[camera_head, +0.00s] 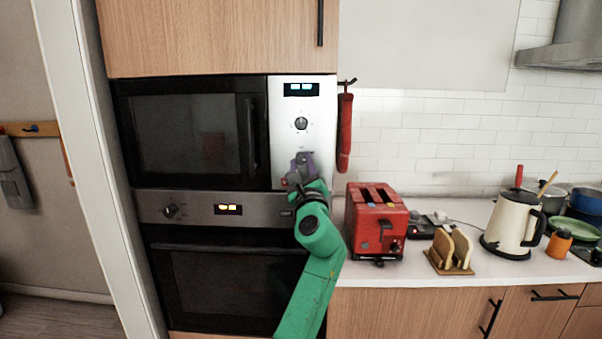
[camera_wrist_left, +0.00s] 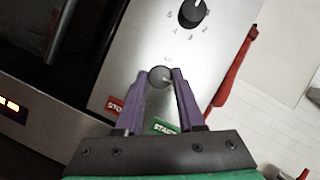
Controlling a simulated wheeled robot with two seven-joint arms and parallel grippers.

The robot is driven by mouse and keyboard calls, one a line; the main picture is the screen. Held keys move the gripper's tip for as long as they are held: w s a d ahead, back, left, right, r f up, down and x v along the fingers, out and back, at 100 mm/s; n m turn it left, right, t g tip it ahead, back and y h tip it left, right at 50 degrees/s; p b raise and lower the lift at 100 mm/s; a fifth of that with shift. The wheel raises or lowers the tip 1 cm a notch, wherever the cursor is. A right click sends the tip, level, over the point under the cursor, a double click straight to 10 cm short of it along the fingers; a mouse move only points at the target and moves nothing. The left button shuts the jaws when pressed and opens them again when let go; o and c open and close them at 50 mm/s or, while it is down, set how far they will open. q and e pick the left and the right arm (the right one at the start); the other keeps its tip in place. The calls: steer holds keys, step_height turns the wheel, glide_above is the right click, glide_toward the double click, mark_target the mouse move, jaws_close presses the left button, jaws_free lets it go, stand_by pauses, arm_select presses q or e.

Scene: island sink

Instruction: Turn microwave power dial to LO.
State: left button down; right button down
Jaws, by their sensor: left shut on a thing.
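The microwave (camera_head: 195,135) is built into a wooden cabinet, its silver control panel (camera_head: 316,130) on the right side. My left gripper (camera_head: 302,160) is at the lower part of this panel, its purple fingers in front of it. In the left wrist view the fingers (camera_wrist_left: 160,76) are closed around a small round grey power dial (camera_wrist_left: 158,78). Its marks are mostly hidden or too small to read. An upper dial (camera_head: 301,123) with numbers around it also shows in the wrist view (camera_wrist_left: 192,12). My right gripper is not in view.
A red STOP button (camera_wrist_left: 115,106) and a green START button (camera_wrist_left: 166,126) sit below the dial, close to the fingers. An oven (camera_head: 230,270) is below the microwave. A red mitt (camera_head: 345,130) hangs to the right, above a red toaster (camera_head: 376,222) on the counter.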

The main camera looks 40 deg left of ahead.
arm_select(q)
steer(key=n+g, duration=0.1)
steer(key=n, duration=0.1)
steer(key=n+g+b, duration=0.1)
steer(key=n, duration=0.2)
steer(key=shift+w+d+y, duration=0.1)
steer(key=shift+d+y, duration=0.05)
steer(key=shift+y, duration=0.25)
steer(key=n+g, duration=0.2)
steer(key=n, duration=0.2)
steer(key=shift+r, duration=0.15)
steer(key=n, duration=0.2)
steer(key=n+g+h+p, duration=0.1)
steer(key=n, duration=0.2)
steer(key=shift+d+r+g, duration=0.1)
steer(key=shift+r+g, duration=0.1)
steer(key=shift+g, duration=0.1)
steer(key=n+h+p, duration=0.1)
steer(key=n+h, duration=0.1)
steer(key=n, duration=0.2)
steer(key=shift+r+g, duration=0.1)
steer(key=shift+g, duration=0.3)
steer(key=shift+n+p, duration=0.3)
steer(key=c, duration=0.5)
jaws_free()
